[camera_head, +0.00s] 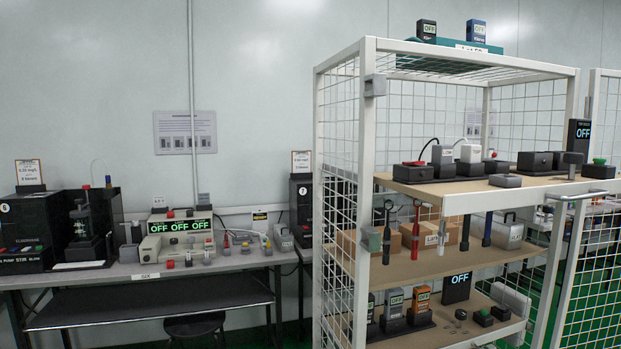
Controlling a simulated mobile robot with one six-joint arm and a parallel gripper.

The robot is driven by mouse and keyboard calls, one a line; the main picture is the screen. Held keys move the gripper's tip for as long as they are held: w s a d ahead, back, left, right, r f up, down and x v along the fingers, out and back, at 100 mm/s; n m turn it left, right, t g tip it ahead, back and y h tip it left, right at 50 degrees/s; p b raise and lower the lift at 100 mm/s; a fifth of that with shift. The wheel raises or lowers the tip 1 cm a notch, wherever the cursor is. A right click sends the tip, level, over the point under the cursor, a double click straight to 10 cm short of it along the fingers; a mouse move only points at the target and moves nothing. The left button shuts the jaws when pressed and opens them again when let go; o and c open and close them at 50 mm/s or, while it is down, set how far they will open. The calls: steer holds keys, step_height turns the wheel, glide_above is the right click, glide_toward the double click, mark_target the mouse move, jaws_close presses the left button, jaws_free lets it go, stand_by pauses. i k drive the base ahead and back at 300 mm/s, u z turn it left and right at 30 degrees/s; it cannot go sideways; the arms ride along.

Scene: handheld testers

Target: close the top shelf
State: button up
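A white wire-mesh rack (367,150) stands at the right. Its top shelf (420,192) is a wooden board with a white front edge (520,194). This shelf sticks out towards me past the middle shelf (400,266), so it looks pulled out. A pale bar handle (582,196) is on its front edge at the right. Several testers stand on it, including a red-and-black one (412,172), a grey one (442,160) and a black one with a green knob (598,170). My gripper is not in view.
The middle and bottom shelves (400,338) hold more testers and cardboard boxes. An OFF display (578,134) stands at the top shelf's right. Two small OFF units (426,30) sit on the rack's roof. A bench (150,275) with instruments and a stool (194,325) are at left.

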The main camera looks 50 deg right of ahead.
mark_target(538, 177)
steer(key=z, duration=2.95)
steer(key=k, duration=1.65)
steer(key=u, duration=0.45)
steer(key=i, duration=1.35)
steer(key=z, duration=0.35)
